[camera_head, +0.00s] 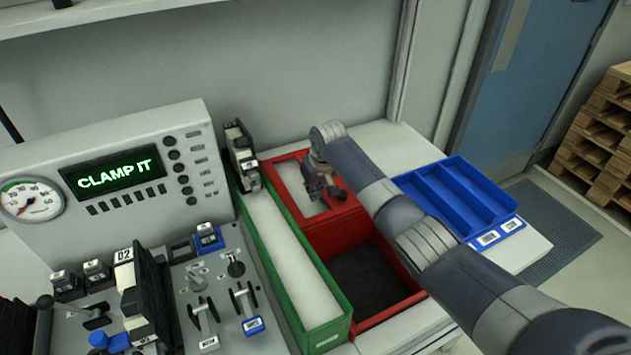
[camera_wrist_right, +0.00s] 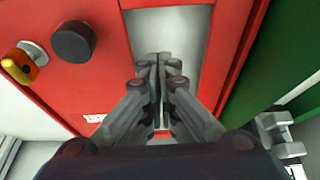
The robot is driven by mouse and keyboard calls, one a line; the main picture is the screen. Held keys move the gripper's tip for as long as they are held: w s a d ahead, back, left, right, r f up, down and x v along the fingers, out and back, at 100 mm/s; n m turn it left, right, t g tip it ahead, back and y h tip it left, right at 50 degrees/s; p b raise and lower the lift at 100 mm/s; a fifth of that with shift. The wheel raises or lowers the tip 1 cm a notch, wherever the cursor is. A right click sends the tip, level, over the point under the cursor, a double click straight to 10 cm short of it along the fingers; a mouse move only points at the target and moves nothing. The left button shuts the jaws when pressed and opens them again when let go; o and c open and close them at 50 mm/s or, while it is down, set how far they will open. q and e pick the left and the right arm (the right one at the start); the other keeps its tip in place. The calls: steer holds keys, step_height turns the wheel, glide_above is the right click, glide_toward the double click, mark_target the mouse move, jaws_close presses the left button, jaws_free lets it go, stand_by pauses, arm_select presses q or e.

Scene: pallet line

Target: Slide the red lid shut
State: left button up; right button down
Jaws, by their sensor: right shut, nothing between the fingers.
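The red box (camera_head: 391,312) stands on the white bench right of the green-walled tray. A pale grey panel lies behind the lid's red face. In the right wrist view the red surface (camera_wrist_right: 75,95) fills the left, with a dark round knob and a yellow-red fitting. My right gripper (camera_head: 322,190) is over the rear part of the box, its fingers shut and empty, also seen in the wrist view (camera_wrist_right: 158,62). Contact cannot be told. My left gripper is out of view.
The long green tray (camera_head: 327,336) runs close along the box's left side. A blue divided tray (camera_head: 455,197) stands to the right, near my right arm. A control panel (camera_head: 110,180) reading "CLAMP IT" and several levers fill the left.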

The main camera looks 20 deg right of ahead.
steer(key=shift+s+d+f+p, duration=0.1)
steer(key=shift+s+f+p, duration=0.2)
steer(key=shift+f+p, duration=0.25)
steer(key=shift+s+p, duration=0.3)
steer(key=shift+s, duration=0.05)
steer(key=shift+s+d+p, duration=0.15)
steer(key=shift+s+p, duration=0.15)
steer(key=shift+s, duration=0.05)
steer(key=shift+s+d+p, duration=0.15)
steer(key=shift+s+p, duration=0.15)
steer(key=shift+s, duration=0.5)
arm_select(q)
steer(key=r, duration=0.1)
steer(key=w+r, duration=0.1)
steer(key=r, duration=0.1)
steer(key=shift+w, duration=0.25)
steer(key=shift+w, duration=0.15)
arm_select(e)
steer(key=shift+f, duration=0.1)
